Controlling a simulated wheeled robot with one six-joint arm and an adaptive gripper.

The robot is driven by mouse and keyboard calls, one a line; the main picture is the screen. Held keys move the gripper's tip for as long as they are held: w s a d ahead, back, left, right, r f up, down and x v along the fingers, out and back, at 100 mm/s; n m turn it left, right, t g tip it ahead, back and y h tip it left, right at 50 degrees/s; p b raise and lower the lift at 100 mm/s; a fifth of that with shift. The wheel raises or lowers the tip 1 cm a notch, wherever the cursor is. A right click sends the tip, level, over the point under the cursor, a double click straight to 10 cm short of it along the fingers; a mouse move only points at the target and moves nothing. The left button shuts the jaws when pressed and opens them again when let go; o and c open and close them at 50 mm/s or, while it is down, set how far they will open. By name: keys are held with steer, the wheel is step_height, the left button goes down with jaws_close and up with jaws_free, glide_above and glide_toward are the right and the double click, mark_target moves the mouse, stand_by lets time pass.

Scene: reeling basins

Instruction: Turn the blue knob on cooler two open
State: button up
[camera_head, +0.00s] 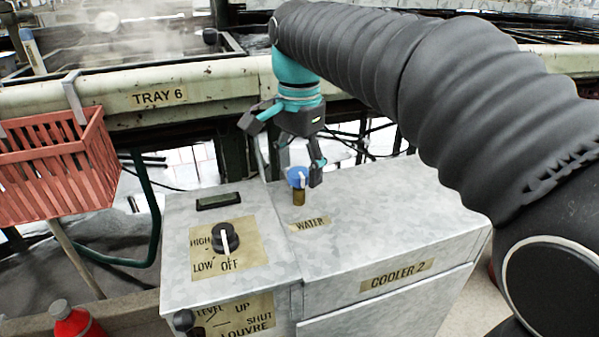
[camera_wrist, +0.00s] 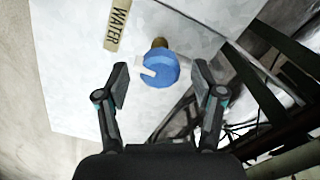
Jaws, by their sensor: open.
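The blue knob (camera_head: 297,177) sits on a brass stem on top of the grey metal box labelled COOLER 2 (camera_head: 365,252), behind the WATER label (camera_head: 310,223). My gripper (camera_head: 289,153) is above the knob, with one finger close to its right side and the other raised to the left. In the wrist view, the knob (camera_wrist: 160,69) with its white pointer lies between and a little beyond the open fingertips (camera_wrist: 160,80). The fingers look apart from the knob. The pointer aims left in the wrist view.
A black dial (camera_head: 226,238) marked HIGH, LOW and OFF is on the left panel, with a louvre control (camera_head: 184,320) below. A red basket (camera_head: 55,168) hangs from the TRAY 6 rail (camera_head: 205,88) behind. A red bottle (camera_head: 75,322) stands lower left.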

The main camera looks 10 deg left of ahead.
steer(key=shift+f, duration=0.2)
steer(key=c, duration=1.1)
steer(key=shift+c, duration=0.2)
